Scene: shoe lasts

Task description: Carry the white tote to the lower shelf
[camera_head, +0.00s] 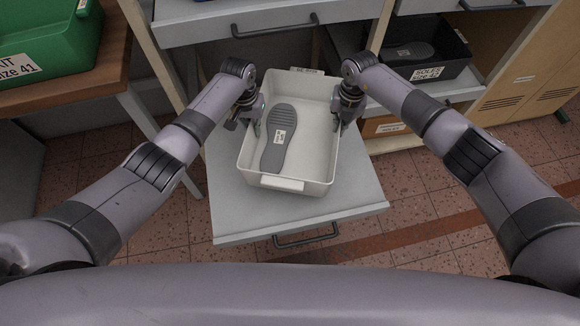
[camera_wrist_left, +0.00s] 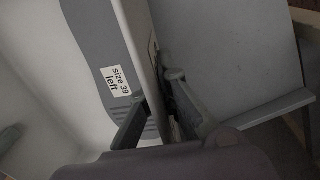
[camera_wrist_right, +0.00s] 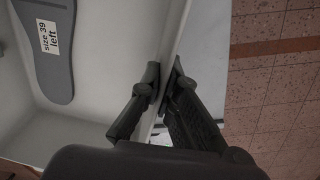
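The white tote (camera_head: 322,160) is over the grey pull-out surface (camera_head: 355,190) in the middle of the head view. I cannot tell whether it rests on it or hangs just above. A grey shoe sole (camera_head: 275,150) lies inside; its label reads "size 39 left" in the left wrist view (camera_wrist_left: 95,50). My left gripper (camera_head: 250,118) is at the tote's left wall, one finger inside and one outside, apparently closed on the wall. My right gripper (camera_head: 340,112) pinches the right wall, which shows between its fingers in the right wrist view (camera_wrist_right: 163,80).
A black tote (camera_head: 425,65) labelled for soles stands on a shelf at the back right, with a cardboard box (camera_head: 385,126) below it. A green tote (camera_head: 45,40) sits on a wooden table at the left. Grey drawer fronts (camera_head: 240,22) are behind the white tote.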

